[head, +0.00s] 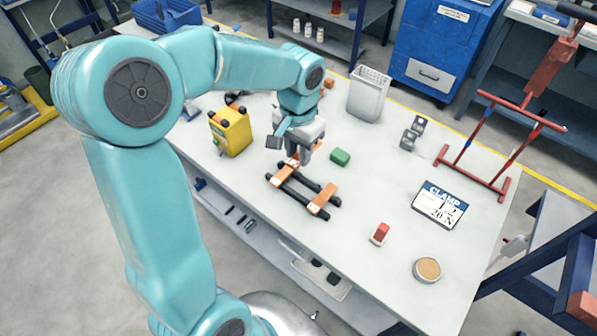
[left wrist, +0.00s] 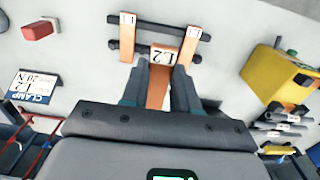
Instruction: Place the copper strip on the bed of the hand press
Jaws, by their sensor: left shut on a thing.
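My left gripper (head: 300,157) is shut on a copper strip with an L2 label, which shows in the left wrist view (left wrist: 157,88) between the fingers. In that view the strip's labelled end overlaps the near bar of the black rack (head: 298,177); I cannot tell whether it touches. Two other copper strips lie across the rack, one at its near end (head: 324,199) and one at its far end (left wrist: 193,38). A red frame with a long upper arm (head: 502,140), apparently the hand press, stands at the table's right. My right gripper is not in view.
A clamp sign (head: 440,205), a red block (head: 380,233) and a round tan-topped dish (head: 428,268) are on the right. A grey bin (head: 369,92) stands behind.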

